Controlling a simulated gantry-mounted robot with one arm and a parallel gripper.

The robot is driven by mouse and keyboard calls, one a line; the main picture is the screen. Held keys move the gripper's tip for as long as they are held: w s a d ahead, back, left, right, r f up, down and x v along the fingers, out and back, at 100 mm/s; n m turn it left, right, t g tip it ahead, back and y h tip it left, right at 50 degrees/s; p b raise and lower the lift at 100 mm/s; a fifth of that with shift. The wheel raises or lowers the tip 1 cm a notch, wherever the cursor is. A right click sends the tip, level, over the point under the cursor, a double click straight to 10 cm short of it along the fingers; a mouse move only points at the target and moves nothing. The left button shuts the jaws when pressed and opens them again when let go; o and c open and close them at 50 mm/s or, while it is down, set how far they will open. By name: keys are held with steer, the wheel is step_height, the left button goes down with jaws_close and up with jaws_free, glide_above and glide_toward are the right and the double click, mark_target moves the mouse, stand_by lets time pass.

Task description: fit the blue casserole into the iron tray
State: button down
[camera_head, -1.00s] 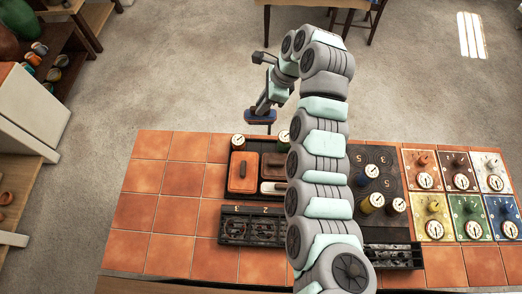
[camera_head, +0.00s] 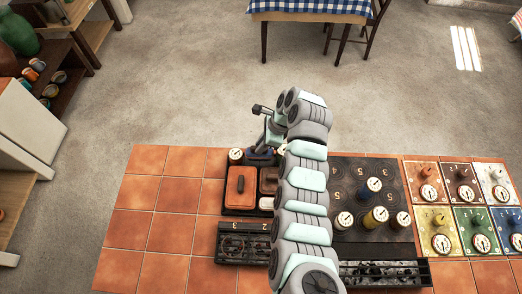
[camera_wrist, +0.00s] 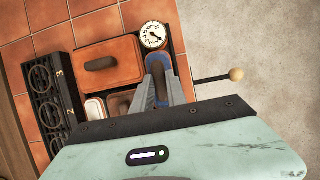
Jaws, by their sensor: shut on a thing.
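The blue casserole (camera_head: 259,158) is between the fingers of my gripper (camera_wrist: 160,88), which is shut on it. It is at the back edge of the iron tray (camera_head: 238,213), beside a dial-topped pot (camera_head: 236,156). In the wrist view the blue casserole (camera_wrist: 154,62) shows partly between the fingers, next to the orange casserole (camera_wrist: 108,63). I cannot tell whether its base rests in the tray or hangs just above. The tray also holds a brown casserole (camera_head: 268,180) and a small white one (camera_head: 266,203). My arm hides the tray's right side.
A dark burner unit (camera_head: 243,242) lies in front of the tray. A dark board (camera_head: 345,175) with several dial-topped pots is to the right. Coloured dial plates (camera_head: 434,243) fill the right end. The tiled counter (camera_head: 165,228) is clear on the left.

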steer(key=shift+f, duration=2)
steer(key=shift+f, duration=0.15)
steer(key=c, duration=1.3)
jaws_free()
